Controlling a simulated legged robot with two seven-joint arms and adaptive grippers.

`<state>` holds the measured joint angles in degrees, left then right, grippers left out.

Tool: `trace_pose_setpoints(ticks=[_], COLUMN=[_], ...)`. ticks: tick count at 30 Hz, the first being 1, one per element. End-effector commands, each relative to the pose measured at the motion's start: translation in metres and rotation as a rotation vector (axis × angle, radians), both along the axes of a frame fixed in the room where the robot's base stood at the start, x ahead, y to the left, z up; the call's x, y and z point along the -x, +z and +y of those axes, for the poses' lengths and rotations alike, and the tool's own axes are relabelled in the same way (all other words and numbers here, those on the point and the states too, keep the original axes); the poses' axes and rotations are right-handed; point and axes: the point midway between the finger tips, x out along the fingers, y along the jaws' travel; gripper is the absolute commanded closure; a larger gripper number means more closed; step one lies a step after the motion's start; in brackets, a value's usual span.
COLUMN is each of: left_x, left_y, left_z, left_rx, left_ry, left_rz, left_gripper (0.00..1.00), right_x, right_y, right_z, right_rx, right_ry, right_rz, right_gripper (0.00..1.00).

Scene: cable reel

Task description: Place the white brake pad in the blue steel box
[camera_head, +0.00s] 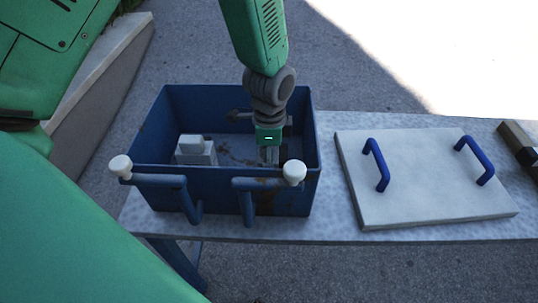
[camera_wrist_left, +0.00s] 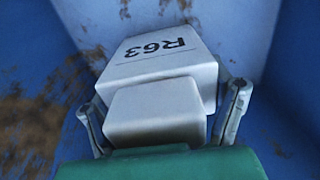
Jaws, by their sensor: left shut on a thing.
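The blue steel box (camera_head: 218,183) stands open at the left end of the bench, rust-stained inside. An arm comes down from the top into the box, and its gripper (camera_head: 268,158) is inside, right of centre. In the left wrist view my left gripper (camera_wrist_left: 164,112) is shut on a white stepped block marked R63, the white brake pad (camera_wrist_left: 160,65). Its fingers sit on both sides of the smaller step, with blue rusty surfaces around. In the head view the fingers' lower ends and what they hold are hard to make out. My right gripper is not in view.
Another white stepped block (camera_head: 196,152) rests in the left of the box. White knobs (camera_head: 293,172) and blue handles are at the box's front. A pale lid (camera_head: 420,185) with two blue handles lies to the right. A dark object (camera_head: 518,142) is at the right edge.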

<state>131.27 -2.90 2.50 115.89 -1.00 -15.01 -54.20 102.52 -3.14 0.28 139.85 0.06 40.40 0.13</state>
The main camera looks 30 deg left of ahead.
Motion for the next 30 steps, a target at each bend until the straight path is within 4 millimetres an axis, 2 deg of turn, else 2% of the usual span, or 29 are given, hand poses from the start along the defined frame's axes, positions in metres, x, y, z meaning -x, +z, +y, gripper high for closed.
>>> trace_pose_setpoints(ticks=[2, 3, 4, 5, 12, 16, 30], left_x=[-0.001, 0.000, 0.000, 0.000, 0.000, -0.001, -0.001], left_y=[-0.001, -0.001, -0.001, -0.001, -0.001, 0.009, 0.101], left_z=[0.001, 0.002, 0.002, 0.002, 0.003, 0.002, 0.002], left_rx=[0.001, 0.001, 0.001, 0.001, 0.003, 0.002, 0.003], left_ry=[0.000, 0.000, 0.000, 0.000, 0.001, 0.001, 0.001], left_rz=[-0.002, 0.000, 0.000, 0.000, 0.001, -0.002, -0.003], left_gripper=[0.76, 0.14, 0.03, 0.00, 0.00, 0.00, 0.00], right_x=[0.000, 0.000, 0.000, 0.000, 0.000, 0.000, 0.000], right_y=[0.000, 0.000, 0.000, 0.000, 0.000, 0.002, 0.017], right_z=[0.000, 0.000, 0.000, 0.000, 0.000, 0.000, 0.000], right_rx=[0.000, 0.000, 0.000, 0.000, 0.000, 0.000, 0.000], right_ry=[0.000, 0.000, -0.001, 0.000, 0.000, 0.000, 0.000], right_rz=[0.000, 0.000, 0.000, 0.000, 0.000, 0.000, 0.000], right_gripper=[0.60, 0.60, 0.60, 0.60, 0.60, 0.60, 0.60])
